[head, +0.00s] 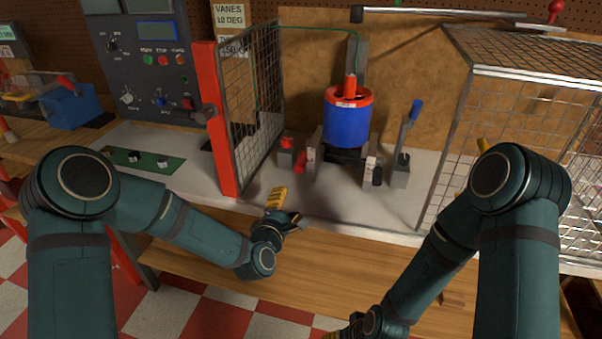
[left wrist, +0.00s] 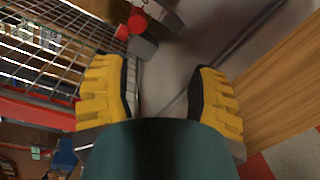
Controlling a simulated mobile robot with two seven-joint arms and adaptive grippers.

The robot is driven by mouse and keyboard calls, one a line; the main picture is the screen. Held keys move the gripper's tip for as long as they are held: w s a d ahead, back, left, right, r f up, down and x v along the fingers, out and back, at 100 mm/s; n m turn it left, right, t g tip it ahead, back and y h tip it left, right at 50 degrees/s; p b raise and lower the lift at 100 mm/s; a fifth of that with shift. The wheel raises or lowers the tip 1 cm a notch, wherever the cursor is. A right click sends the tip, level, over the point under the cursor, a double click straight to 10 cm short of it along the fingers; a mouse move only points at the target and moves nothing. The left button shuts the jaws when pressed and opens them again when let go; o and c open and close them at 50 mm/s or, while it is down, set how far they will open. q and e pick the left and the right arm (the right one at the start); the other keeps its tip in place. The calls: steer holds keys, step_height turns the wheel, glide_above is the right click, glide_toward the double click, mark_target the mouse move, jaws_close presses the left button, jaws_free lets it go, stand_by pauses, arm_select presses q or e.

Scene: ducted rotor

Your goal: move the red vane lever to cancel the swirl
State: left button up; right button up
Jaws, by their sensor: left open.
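A blue ducted rotor (head: 346,127) with a red top ring stands on the bench between small grey blocks. A lever with a red grip (head: 300,161) leans at its front left, and a red knob (head: 287,143) sits on a grey block beside it. In the left wrist view, a red ball-like end (left wrist: 137,25) shows near the top with another red part beside it. My left gripper (head: 286,207) is open and empty, in front of and below these red parts. Its yellow fingers (left wrist: 166,85) are apart. My right gripper (head: 343,334) is mostly cut off at the bottom edge.
A mesh guard (head: 253,95) on a red post (head: 217,130) stands open left of the rotor. A blue-handled lever (head: 408,130) stands at its right. A mesh cage (head: 530,110) fills the right side. A sign (head: 229,15) reads VANES 10 DEG.

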mark_target(301, 164)
arm_select(q)
steer(key=w+d, duration=0.1)
steer(key=w, duration=0.3)
steer(key=w+d+r+n+t, duration=0.1)
steer(key=w, duration=0.4)
steer(key=w+d+r+n+b, duration=0.1)
steer(key=w+d, duration=0.1)
steer(key=w, duration=0.3)
steer(key=shift+w+r, duration=0.2)
steer(key=shift+f, duration=0.1)
jaws_close()
